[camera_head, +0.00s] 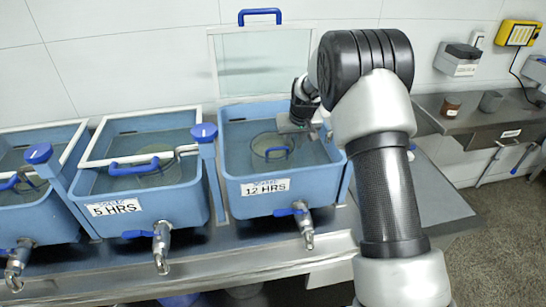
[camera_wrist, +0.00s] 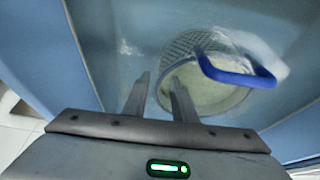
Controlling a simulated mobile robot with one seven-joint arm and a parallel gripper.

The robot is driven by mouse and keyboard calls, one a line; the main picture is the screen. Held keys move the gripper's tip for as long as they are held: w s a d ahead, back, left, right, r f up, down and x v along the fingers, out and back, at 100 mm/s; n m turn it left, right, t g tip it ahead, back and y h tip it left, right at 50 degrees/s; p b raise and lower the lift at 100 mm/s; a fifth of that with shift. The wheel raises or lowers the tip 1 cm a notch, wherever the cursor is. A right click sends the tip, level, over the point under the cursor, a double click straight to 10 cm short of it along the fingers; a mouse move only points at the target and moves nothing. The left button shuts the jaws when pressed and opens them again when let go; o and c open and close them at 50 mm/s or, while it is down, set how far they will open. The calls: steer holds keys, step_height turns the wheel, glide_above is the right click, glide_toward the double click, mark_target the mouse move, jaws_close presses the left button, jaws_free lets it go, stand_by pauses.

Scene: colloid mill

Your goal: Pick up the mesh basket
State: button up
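The mesh basket (camera_head: 263,143) is round, with a blue handle (camera_head: 278,150), and sits inside the blue tank labelled 12 HRS (camera_head: 234,163). In the wrist view the basket (camera_wrist: 187,45) is just beyond and right of my fingertips, and its blue handle (camera_wrist: 235,76) arches over its right side. My gripper (camera_wrist: 158,82) is open and empty, with a clear gap between its two fingers. In the head view my gripper (camera_head: 287,125) is over the tank, close to the basket's back right side. The fingers appear apart from the handle.
The clear lid (camera_head: 262,62) of the 12 HRS tank stands open behind it. A tank labelled 5 HRS (camera_head: 150,208) with a blue-handled lid is at left. Taps jut from the tank fronts. A side counter (camera_head: 470,123) at right holds small cups.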

steer(key=shift+w+f, duration=0.15)
steer(key=shift+f, duration=0.2)
jaws_close()
stand_by(1.1)
steer(key=shift+r, duration=0.1)
